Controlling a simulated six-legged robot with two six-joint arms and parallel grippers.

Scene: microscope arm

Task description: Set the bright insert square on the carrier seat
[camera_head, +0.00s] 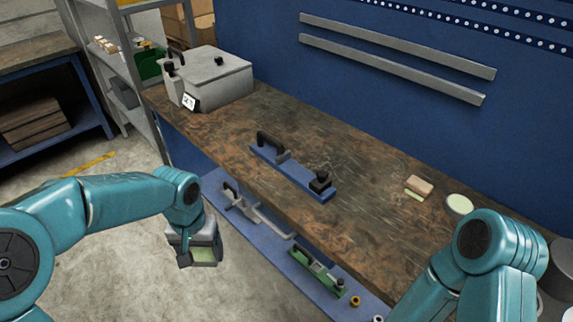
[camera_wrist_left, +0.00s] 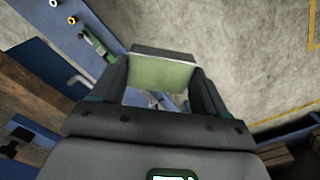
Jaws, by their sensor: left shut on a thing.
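My left gripper (camera_head: 203,258) hangs in front of the bench, over the floor. It is shut on a pale green, flat-faced piece that I take for the bright insert (camera_head: 203,254). In the left wrist view the insert (camera_wrist_left: 160,76) sits between the two dark fingers, with a grey strip along its far edge. A long blue carrier (camera_head: 293,172) with a black handle and a black knob lies on the bench top, apart from my left gripper. I cannot tell where its seat is. My right arm comes in at the lower right; its gripper is out of view.
A grey lidded case (camera_head: 217,77) stands at the bench's far left. A tan block (camera_head: 419,184) and a pale green disc (camera_head: 459,205) lie on the right. A lower blue shelf (camera_head: 262,256) holds a green fixture (camera_head: 316,271) and small rings. Bare bench surrounds the carrier.

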